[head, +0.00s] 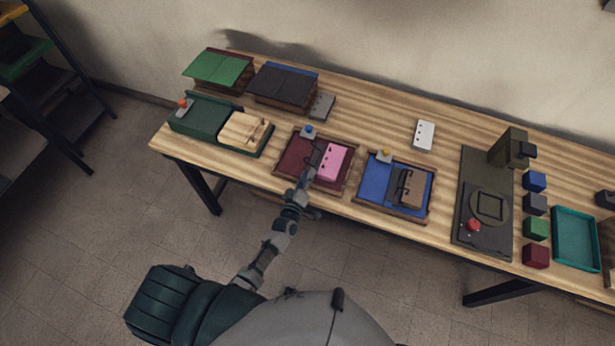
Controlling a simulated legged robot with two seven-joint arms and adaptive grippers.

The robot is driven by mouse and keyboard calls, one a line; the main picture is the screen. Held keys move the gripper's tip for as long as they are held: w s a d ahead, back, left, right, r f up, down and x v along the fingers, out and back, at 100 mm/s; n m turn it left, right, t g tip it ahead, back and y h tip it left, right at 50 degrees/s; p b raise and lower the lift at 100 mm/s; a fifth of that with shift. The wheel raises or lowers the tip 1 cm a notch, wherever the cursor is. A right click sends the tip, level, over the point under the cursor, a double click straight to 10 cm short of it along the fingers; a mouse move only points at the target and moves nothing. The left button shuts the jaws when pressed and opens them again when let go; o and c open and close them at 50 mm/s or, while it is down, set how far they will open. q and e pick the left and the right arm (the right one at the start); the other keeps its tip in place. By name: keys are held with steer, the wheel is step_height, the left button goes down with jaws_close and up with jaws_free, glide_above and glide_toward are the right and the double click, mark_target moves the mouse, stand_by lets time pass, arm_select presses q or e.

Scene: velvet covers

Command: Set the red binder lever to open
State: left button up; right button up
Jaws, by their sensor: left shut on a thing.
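The red binder (290,163) lies open on the table, dark red inside a wooden frame. Its lever has a blue knob (308,130) at the binder's far edge; its setting is too small to tell. A pink punched pad (334,163) is over the binder's right half. My left gripper (317,158) reaches in from the front and is shut at the pad's left edge, apart from the lever. The gripper and arm hide the binder's middle, so its rings do not show clearly. I cannot tell whether the pad rests on the binder. My right gripper is out of view.
A green binder (192,120) with a beige pad lies left; a blue binder (373,180) with a brown pad lies right. Loose grey (322,106) and white (424,135) pads lie behind. A dark punch station (470,205), several cubes and a teal tray (575,238) stand right.

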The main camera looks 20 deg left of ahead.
arm_select(q)
steer(key=shift+s+d+f, duration=0.15)
steer(key=shift+s+f, duration=0.1)
steer(key=shift+f, duration=0.3)
steer(key=o, duration=1.2)
steer(key=shift+w+r, duration=0.1)
steer(key=s, duration=1.1)
steer(key=shift+s+a+r, duration=0.15)
steer(key=shift+s+a, duration=0.05)
steer(key=shift+s, duration=0.2)
